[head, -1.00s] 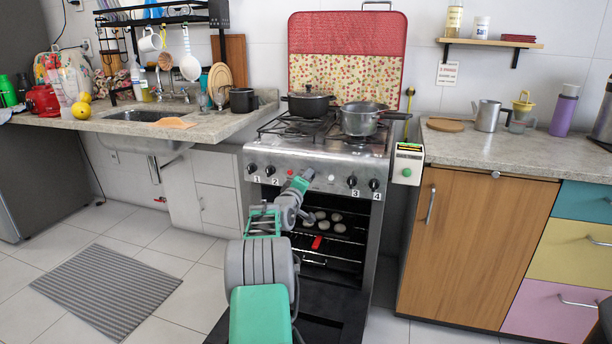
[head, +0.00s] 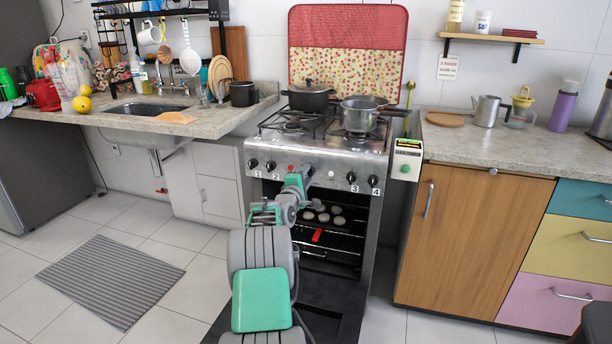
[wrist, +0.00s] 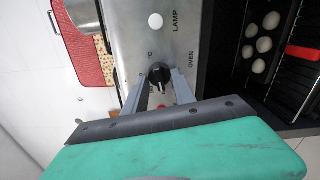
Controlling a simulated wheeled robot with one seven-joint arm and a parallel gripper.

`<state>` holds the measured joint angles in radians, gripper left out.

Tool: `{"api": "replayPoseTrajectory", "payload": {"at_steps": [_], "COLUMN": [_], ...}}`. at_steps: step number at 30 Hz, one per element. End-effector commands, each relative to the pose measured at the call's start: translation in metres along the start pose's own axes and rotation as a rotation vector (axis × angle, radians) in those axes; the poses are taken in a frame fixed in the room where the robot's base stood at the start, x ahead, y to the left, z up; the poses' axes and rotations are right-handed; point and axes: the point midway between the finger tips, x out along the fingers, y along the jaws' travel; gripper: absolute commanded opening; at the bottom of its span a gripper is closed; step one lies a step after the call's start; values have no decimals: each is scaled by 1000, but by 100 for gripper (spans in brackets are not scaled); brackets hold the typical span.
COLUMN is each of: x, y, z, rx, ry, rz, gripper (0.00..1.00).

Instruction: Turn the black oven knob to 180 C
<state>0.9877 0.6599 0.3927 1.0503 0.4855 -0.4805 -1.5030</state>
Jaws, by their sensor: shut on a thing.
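The black oven knob (wrist: 158,76) is on the steel control panel, beside the printed °C mark and the word OVEN in the wrist view. My gripper (wrist: 159,81) has one finger on each side of the knob and is shut on it. The knob's narrow grip points down in the wrist picture, toward my palm. The scale numbers around it cannot be read. In the head view my gripper (head: 305,176) is at the middle of the stove's front panel (head: 322,178) and hides the knob.
The oven door (head: 335,313) is open and lowered below my arm. Several pale round pieces (head: 322,217) lie on a rack inside, with a red item (head: 317,235) near them. Numbered burner knobs flank my gripper. Two pots (head: 358,113) stand on the stove.

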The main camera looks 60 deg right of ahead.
Motion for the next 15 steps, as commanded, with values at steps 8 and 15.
{"api": "replayPoseTrajectory", "payload": {"at_steps": [8, 15], "x": [0, 0], "y": [-2, -1], "z": [0, 0], "rx": [-5, -4], "ry": [0, 0], "rz": [-2, -2], "gripper": [0, 42]}}
